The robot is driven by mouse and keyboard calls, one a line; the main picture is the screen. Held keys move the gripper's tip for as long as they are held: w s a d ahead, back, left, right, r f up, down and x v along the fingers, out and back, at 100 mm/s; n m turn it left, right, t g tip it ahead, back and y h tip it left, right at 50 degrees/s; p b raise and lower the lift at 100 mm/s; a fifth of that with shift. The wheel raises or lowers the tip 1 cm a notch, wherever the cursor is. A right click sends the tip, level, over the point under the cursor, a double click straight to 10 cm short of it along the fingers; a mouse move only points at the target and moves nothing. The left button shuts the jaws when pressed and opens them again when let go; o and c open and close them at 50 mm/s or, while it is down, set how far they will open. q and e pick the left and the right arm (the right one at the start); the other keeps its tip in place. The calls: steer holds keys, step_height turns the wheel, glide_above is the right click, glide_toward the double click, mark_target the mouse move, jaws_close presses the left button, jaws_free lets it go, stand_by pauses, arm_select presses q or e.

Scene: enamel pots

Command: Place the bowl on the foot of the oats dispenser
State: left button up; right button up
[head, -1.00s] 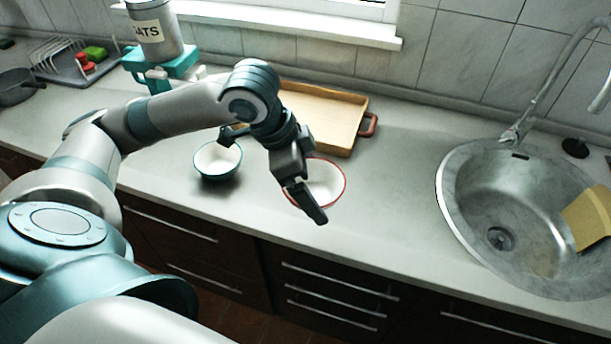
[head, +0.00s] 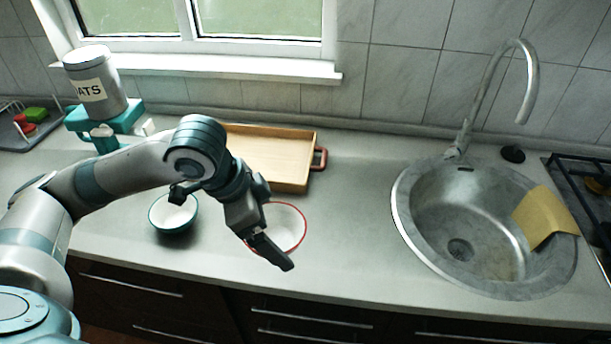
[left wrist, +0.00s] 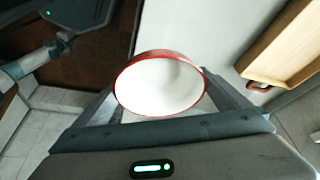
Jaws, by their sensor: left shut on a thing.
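The oats dispenser (head: 95,82) stands at the back left of the counter, a grey canister labelled "ATS" on a teal stand (head: 122,118). My left arm covers the lower stand, so its foot is mostly hidden. A white bowl with a red rim (head: 288,226) is at my left gripper (head: 272,250), over the counter's front part. In the left wrist view the red-rimmed bowl (left wrist: 160,84) is between the two fingers, and the gripper is shut on it. I cannot tell whether it touches the counter. A second bowl, teal outside and white inside (head: 174,214), stands to the left. My right gripper is out of view.
A wooden tray with red handles (head: 300,178) lies behind the bowls. The sink (head: 400,205) with a yellow cloth (head: 543,215) and a tap (head: 528,85) is to the right. A dish rack (head: 12,138) is at far left. Counter between bowl and sink is clear.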

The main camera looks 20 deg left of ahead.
arm_select(q)
steer(key=shift+w+d+n, duration=0.15)
steer(key=shift+w+n, duration=0.45)
steer(key=shift+w, duration=0.15)
steer(key=w+d+r+n+t+y, duration=0.1)
steer(key=w+n+y, duration=0.2)
steer(key=w+n, duration=0.6)
steer(key=shift+w+d+r+t+y, duration=0.3)
steer(key=shift+w+r, duration=0.05)
steer(key=shift+w, duration=0.5)
steer(key=shift+a, duration=0.1)
